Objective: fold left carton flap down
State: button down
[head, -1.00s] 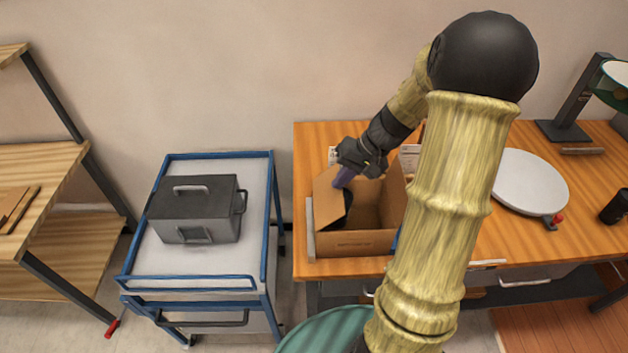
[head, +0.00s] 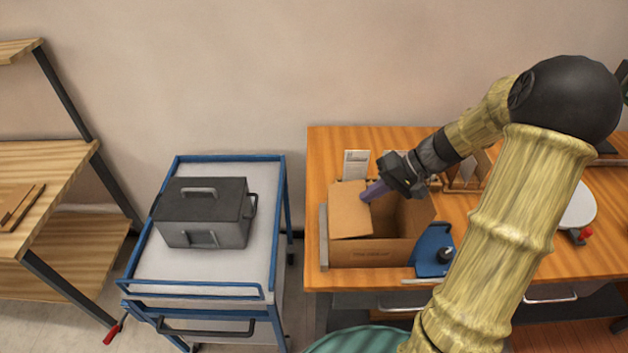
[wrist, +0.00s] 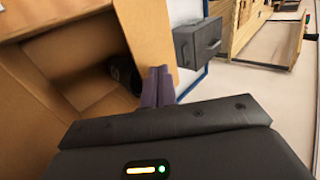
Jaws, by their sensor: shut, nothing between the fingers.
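The open cardboard carton (head: 375,253) stands on the wooden bench. Its left flap (head: 349,210) lies over the left part of the opening in the head view; the right part is open and shows the inside. My gripper (head: 368,194) is shut and empty, with its purple fingertips at the right edge of the left flap. In the wrist view my gripper's fingers (wrist: 158,88) are side by side against the flap (wrist: 148,35). A dark object (wrist: 125,73) is partly visible inside the carton.
A blue holder (head: 432,250) with a dark knob stands right of the carton. A white card (head: 355,165) stands behind it. A blue-framed cart (head: 200,275) with a grey metal box (head: 204,213) is to the left, separated from the bench by a gap.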

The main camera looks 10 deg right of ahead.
aim_at(363, 205)
dwell(0.4)
jog(key=shift+w+a+f+b, duration=0.1)
jog(key=shift+a+f+b, duration=0.25)
jog(key=shift+a, duration=0.4)
jog(key=shift+r, duration=0.1)
notch_tip(363, 205, up, 4)
jog(key=p, duration=0.3)
jog(key=s+d+r+b, duration=0.1)
jog(key=d+r, duration=0.1)
jog(key=d, duration=0.7)
jog(key=shift+s+d+r+b, duration=0.2)
jog(key=shift+d+r+b, duration=0.1)
jog(key=shift+a, duration=0.1)
